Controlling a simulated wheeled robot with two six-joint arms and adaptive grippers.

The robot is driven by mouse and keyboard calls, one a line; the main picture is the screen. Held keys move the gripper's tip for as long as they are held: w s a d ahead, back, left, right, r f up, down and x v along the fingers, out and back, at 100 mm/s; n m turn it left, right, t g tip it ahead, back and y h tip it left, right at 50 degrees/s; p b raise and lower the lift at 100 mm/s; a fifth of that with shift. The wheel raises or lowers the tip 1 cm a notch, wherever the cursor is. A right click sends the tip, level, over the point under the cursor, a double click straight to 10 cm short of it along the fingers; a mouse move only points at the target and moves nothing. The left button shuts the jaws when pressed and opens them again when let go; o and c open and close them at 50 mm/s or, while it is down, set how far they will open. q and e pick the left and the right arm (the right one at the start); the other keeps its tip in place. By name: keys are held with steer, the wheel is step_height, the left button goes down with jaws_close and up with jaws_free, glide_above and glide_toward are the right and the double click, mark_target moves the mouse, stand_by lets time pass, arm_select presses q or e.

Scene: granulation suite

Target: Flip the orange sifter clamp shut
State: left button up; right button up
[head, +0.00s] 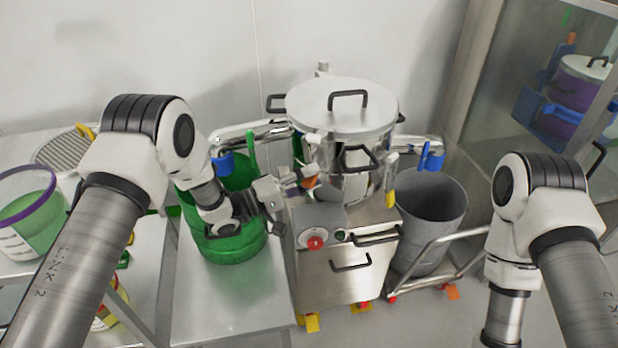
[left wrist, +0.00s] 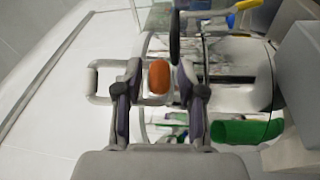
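The sifter (head: 340,112) is a steel drum with a flat lid and black handles, standing on a steel cabinet. The orange clamp (head: 310,182) is at its front left side, partly hidden by my left gripper (head: 298,180). In the left wrist view the orange clamp (left wrist: 159,77) lies between the two fingertips of my left gripper (left wrist: 158,88), with a small gap showing on each side. The fingers are apart. How far the clamp is from shut cannot be told. My right arm is at the right of the head view, its gripper out of frame.
A green drum (head: 232,240) stands left of the cabinet (head: 345,272), under a steel outlet. A grey bin (head: 432,215) stands on the right. A yellow clamp handle (head: 390,198) is on the sifter's right side. A glass-fronted cabinet (head: 535,90) is at far right.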

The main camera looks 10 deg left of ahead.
arm_select(q)
steer(key=v, duration=1.2)
